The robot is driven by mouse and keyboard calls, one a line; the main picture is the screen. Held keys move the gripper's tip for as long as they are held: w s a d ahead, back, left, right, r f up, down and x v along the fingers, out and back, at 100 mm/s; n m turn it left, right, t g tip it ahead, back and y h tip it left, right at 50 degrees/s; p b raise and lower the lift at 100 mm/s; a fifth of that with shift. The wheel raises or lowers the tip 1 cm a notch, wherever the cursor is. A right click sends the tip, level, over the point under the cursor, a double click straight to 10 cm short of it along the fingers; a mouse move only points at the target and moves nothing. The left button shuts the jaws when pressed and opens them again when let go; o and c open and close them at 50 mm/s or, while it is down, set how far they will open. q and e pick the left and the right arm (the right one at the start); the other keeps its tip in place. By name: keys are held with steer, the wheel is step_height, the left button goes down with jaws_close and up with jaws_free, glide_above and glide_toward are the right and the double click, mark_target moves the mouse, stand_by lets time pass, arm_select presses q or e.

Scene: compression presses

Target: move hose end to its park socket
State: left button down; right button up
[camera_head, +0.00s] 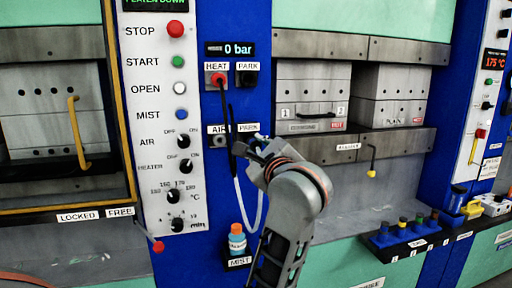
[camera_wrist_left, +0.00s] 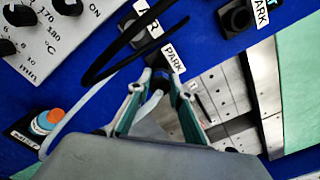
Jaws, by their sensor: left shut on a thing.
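The white hose (camera_head: 239,199) hangs in a loop below my left gripper (camera_head: 254,152). My left gripper is shut on the hose end, which its fingers mostly hide, in front of the blue panel just below the lower PARK label (camera_head: 248,128). The wrist view shows my left fingertips (camera_wrist_left: 160,82) beside that PARK label (camera_wrist_left: 173,58), with part of the white hose (camera_wrist_left: 92,105) to the left. The lower park socket is hidden behind the gripper, so I cannot tell whether the hose end is inside it. The AIR socket (camera_head: 219,141) is left of the gripper. My right gripper is out of view.
A black cable (camera_head: 229,118) hangs from the red HEAT socket (camera_head: 216,79), close to my gripper's left side. The upper PARK socket (camera_head: 247,78) is above. An orange-capped MIST bottle (camera_head: 237,240) stands below. A knob panel (camera_head: 165,110) is at left, press blocks (camera_head: 310,95) at right.

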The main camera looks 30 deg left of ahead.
mark_target(253, 143)
arm_select(q)
steer(key=shift+b+x, duration=0.45)
steer(key=shift+x, duration=1.2)
steer(key=c, duration=1.7)
jaws_free()
